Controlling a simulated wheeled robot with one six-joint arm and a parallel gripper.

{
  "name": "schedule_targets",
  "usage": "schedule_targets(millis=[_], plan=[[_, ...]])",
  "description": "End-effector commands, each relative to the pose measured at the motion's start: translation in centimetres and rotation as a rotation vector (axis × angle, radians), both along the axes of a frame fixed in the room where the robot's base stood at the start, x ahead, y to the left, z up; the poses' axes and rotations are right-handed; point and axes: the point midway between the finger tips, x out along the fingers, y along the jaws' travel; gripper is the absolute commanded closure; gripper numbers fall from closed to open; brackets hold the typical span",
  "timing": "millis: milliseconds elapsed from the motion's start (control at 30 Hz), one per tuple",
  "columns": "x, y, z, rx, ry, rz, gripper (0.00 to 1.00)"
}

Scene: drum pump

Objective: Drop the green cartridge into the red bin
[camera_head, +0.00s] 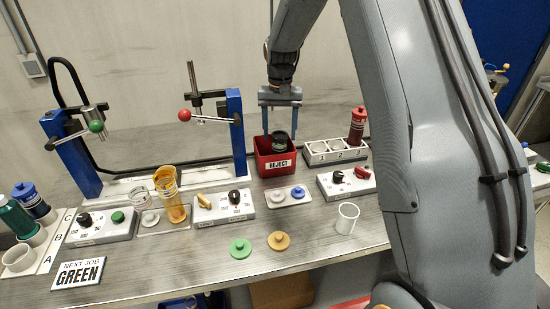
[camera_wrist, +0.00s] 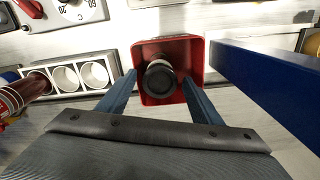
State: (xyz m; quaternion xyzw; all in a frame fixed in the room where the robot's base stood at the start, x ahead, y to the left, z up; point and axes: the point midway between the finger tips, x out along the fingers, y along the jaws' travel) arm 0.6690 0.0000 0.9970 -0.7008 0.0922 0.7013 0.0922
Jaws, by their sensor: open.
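The red bin (camera_head: 262,162), labelled REJECT, stands at the back middle of the bench. A dark cylinder with a black end (camera_head: 279,138) stands in it, its top at about rim height; its body colour is hard to tell. In the wrist view the cylinder (camera_wrist: 159,77) is seen end-on inside the red bin (camera_wrist: 194,50), apart from the fingers. My gripper (camera_head: 280,122) is open and empty above the bin, its fingers spread to either side of the cylinder. A green cartridge (camera_head: 17,219) stands in the rack at far left, beside a blue one.
A blue press frame (camera_head: 237,130) stands close left of the bin. A white numbered rack (camera_head: 322,152) with a red cartridge (camera_head: 357,127) is on the right. Dial boxes, an amber cylinder (camera_head: 174,205), a clear cup (camera_head: 347,217) and coloured caps stand in front. A card reads NEXT JOB GREEN (camera_head: 79,273).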

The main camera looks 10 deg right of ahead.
Motion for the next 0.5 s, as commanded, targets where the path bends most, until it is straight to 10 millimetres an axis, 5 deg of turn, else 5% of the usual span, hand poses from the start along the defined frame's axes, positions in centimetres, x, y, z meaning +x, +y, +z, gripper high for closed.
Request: schedule_targets(millis=[500], plan=[[0.1, 0.0, 6.8, 0.000, -0.003, 0.000, 0.41]])
